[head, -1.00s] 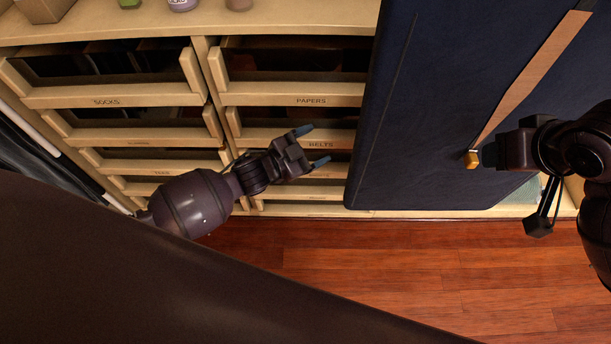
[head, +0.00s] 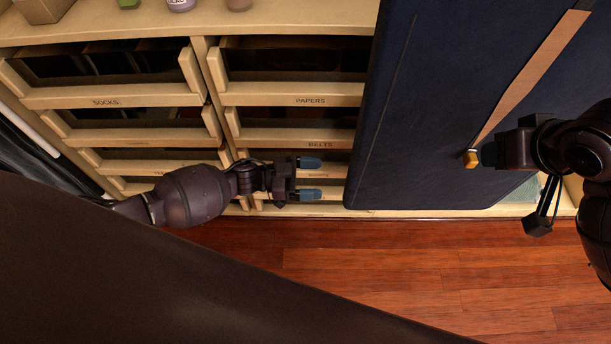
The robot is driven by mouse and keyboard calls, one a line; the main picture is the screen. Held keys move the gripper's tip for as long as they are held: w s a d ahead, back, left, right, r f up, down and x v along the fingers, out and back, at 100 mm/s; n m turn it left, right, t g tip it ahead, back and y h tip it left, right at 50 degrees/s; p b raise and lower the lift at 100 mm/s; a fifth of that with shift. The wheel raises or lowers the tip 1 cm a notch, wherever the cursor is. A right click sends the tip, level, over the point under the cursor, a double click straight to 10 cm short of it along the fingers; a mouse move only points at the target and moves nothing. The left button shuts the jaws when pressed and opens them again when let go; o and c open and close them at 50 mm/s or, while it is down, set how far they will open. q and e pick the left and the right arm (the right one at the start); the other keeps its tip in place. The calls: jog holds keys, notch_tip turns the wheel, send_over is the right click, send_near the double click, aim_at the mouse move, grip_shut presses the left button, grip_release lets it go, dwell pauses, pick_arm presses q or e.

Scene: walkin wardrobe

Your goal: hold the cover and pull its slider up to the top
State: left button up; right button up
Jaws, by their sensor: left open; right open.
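The dark blue cover (head: 420,110) hangs at the right of the head view, with a tan strip (head: 535,70) running diagonally up it. The small orange-yellow slider (head: 471,159) is at the strip's lower end. My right gripper (head: 484,155) is right beside the slider; its fingers are mostly hidden, and I cannot tell whether they touch it. My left gripper (head: 322,178) is open and empty, its two blue-grey fingertips pointing right at the cover's lower left edge, a short gap away from it.
Wooden drawers stand behind at left, with labels such as SOCKS (head: 106,103) and PAPERS (head: 310,101). Several small items, including a purple jar (head: 181,5), stand on the top above. The reddish wood floor (head: 400,265) is clear in front.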

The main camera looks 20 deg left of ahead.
aim_at(347, 178)
pick_arm(q)
jog(key=x, duration=0.9)
jog(key=c, duration=1.3)
